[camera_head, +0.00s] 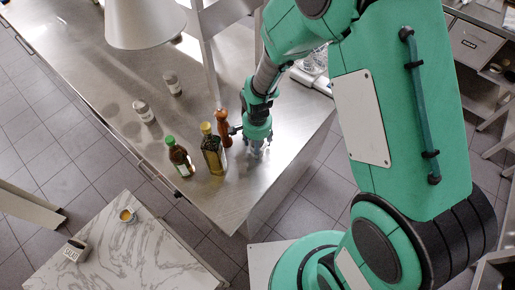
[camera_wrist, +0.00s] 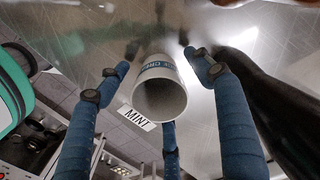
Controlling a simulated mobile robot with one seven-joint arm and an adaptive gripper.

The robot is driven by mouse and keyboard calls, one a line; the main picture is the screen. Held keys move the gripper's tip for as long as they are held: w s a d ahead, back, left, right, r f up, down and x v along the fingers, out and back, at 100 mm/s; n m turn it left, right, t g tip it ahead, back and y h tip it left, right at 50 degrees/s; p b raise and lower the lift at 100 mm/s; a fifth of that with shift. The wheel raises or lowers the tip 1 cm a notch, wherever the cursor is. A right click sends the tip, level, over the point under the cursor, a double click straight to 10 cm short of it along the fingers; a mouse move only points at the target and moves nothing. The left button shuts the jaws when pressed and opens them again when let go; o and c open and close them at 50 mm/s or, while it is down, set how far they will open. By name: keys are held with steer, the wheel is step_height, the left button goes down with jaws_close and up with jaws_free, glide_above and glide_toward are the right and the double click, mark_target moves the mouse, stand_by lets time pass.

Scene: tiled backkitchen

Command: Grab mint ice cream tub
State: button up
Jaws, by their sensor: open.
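A white tub (camera_wrist: 156,72) with blue lettering shows in the wrist view between my fingers, its round grey end facing the camera. A "MINT" label (camera_wrist: 133,118) shows beside it. My gripper (camera_wrist: 157,60) is open, with its blue fingers spread around the tub; I cannot tell whether any finger touches it. In the head view my gripper (camera_head: 257,150) is low over the steel counter (camera_head: 235,200) near its front right corner. The tub is hidden or too small to make out there.
Just left of my gripper stand a wooden pepper mill (camera_head: 224,129), a yellow-capped bottle (camera_head: 212,154) and a green-capped bottle (camera_head: 180,158). Two jars (camera_head: 144,112) (camera_head: 173,83) stand farther left. A white lampshade (camera_head: 146,24) hangs above. A marble table (camera_head: 125,255) stands in front.

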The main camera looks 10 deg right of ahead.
steer(key=shift+f, duration=0.45)
steer(key=c, duration=1.2)
